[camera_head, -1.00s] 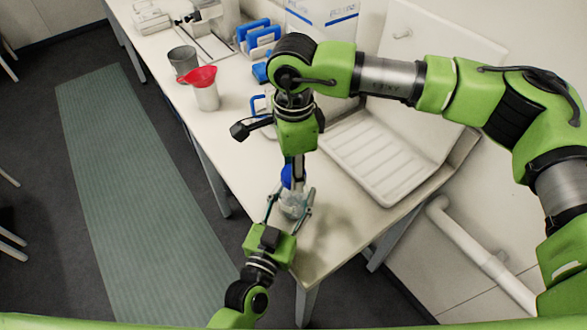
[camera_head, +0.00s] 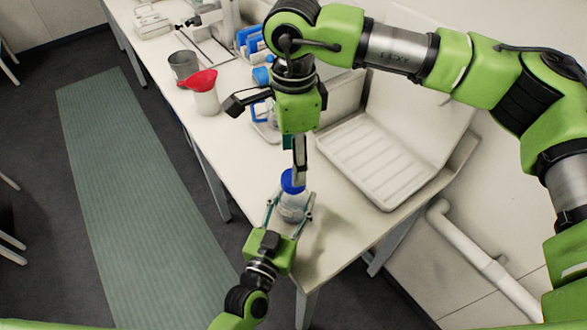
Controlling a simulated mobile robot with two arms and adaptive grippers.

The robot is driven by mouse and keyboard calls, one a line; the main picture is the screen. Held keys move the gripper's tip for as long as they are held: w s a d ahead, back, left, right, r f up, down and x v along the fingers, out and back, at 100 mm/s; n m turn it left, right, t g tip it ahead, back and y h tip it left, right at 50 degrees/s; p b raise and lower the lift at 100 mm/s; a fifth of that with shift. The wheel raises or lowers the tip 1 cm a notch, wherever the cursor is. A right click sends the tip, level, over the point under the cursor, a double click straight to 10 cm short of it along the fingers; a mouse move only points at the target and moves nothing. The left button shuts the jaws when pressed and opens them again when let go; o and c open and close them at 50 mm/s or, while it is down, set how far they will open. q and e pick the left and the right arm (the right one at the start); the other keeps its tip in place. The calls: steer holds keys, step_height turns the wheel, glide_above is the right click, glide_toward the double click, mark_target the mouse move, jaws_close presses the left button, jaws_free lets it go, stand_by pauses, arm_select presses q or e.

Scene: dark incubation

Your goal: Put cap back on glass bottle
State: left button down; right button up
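The glass bottle (camera_head: 292,208) stands near the front corner of the bench, between the fingers of my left gripper (camera_head: 290,207), which reach around it from the front. The blue cap (camera_head: 291,182) is at the top of the bottle; it looks seated there, though I cannot tell whether it is tight. My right gripper (camera_head: 300,178) points down from above, with its fingertips at the cap's right side. One finger is seen edge-on and overlaps the cap, so its opening is hard to judge.
A white ribbed tray sink (camera_head: 383,160) lies right of the bottle. Blue racks (camera_head: 250,42) are further back. The bench edge is close to the bottle.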

step_height(320, 180, up, 6)
steer(key=shift+f, duration=0.1)
arm_select(q)
steer(key=c, duration=1)
jaws_free()
steer(key=shift+c, duration=0.2)
steer(key=v, duration=1.2)
